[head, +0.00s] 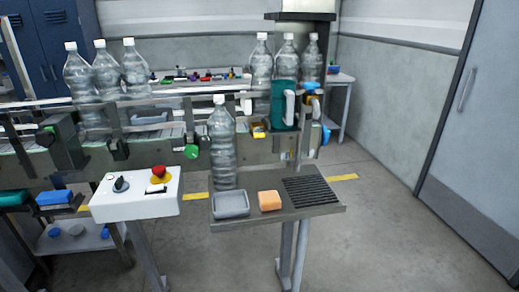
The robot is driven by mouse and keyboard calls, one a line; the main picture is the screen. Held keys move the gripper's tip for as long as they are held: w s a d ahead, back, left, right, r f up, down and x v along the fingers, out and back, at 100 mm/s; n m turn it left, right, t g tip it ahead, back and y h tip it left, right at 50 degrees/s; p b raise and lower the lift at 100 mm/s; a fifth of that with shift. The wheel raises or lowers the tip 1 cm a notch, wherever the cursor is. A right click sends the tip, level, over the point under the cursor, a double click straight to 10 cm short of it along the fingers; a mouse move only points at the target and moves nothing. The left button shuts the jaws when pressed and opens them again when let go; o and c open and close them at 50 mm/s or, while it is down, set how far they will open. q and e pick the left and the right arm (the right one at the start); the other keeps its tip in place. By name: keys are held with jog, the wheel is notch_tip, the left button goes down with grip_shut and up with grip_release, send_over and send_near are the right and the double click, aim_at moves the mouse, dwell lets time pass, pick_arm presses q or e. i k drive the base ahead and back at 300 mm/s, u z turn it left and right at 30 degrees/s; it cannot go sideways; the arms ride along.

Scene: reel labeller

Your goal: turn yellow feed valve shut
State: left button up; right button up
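A small yellow part (259,131), which looks like the yellow feed valve, sits on the machine behind the small shelf, below and left of a teal container (284,105). It is too small to tell which way its handle is turned. A second small orange-yellow part (315,103) shows right of the teal container, beside blue parts. Neither of my grippers is in view.
A white control box (138,206) with a red button (158,171) stands front left. A shelf (255,217) holds a grey tray (230,205), an orange block (269,200) and a tall clear bottle (222,150). Several bottles line the conveyor. Floor at right is clear.

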aim_at(258, 133)
jog(key=k, duration=0.95)
jog(key=u, duration=1)
jog(key=i, duration=1.9)
jog(key=z, duration=0.65)
